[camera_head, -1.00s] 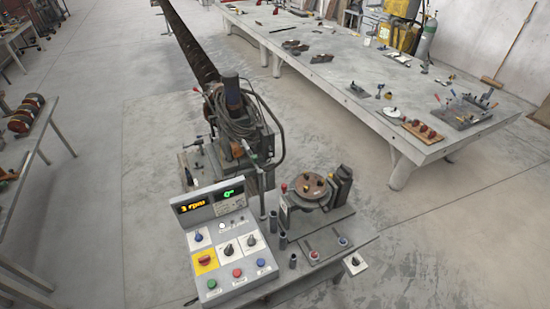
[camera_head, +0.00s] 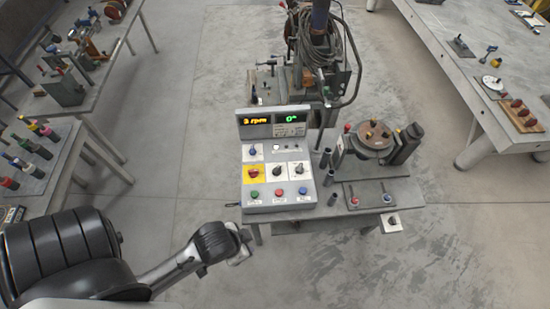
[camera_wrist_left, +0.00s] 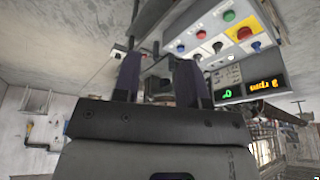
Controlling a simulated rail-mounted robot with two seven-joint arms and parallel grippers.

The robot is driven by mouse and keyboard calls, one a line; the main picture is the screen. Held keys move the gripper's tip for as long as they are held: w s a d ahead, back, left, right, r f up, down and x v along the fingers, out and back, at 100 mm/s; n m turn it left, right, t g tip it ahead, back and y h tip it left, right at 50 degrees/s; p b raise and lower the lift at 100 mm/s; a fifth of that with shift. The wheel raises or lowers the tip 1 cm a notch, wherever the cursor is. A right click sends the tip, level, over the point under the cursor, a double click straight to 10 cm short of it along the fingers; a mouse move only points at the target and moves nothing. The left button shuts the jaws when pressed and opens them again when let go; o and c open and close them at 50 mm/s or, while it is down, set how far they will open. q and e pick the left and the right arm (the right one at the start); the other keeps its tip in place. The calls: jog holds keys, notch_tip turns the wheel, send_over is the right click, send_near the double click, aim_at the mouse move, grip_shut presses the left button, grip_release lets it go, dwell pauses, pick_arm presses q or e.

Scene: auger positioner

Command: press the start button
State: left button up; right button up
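The grey control panel (camera_head: 279,172) stands mid-picture, its displays lit with "3 rpm" and "0°". On its lower face are a green button (camera_head: 254,193), a red button (camera_head: 279,192) and a blue button (camera_head: 302,190); their labels are too small to read. My left gripper (camera_head: 240,246) is in front of the panel, below its lower edge and apart from it. In the left wrist view, the fingers (camera_wrist_left: 160,78) are spread with a gap between them, and the green button (camera_wrist_left: 228,15) shows at upper right. My right gripper is out of view.
A round positioner table (camera_head: 372,135) stands right of the panel on the same bench. A yellow-backed red knob (camera_head: 253,171) and black selectors sit above the buttons. Tool benches stand left and right. The floor in front is clear.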

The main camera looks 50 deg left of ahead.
pick_arm(q)
grip_shut()
dwell(1.5)
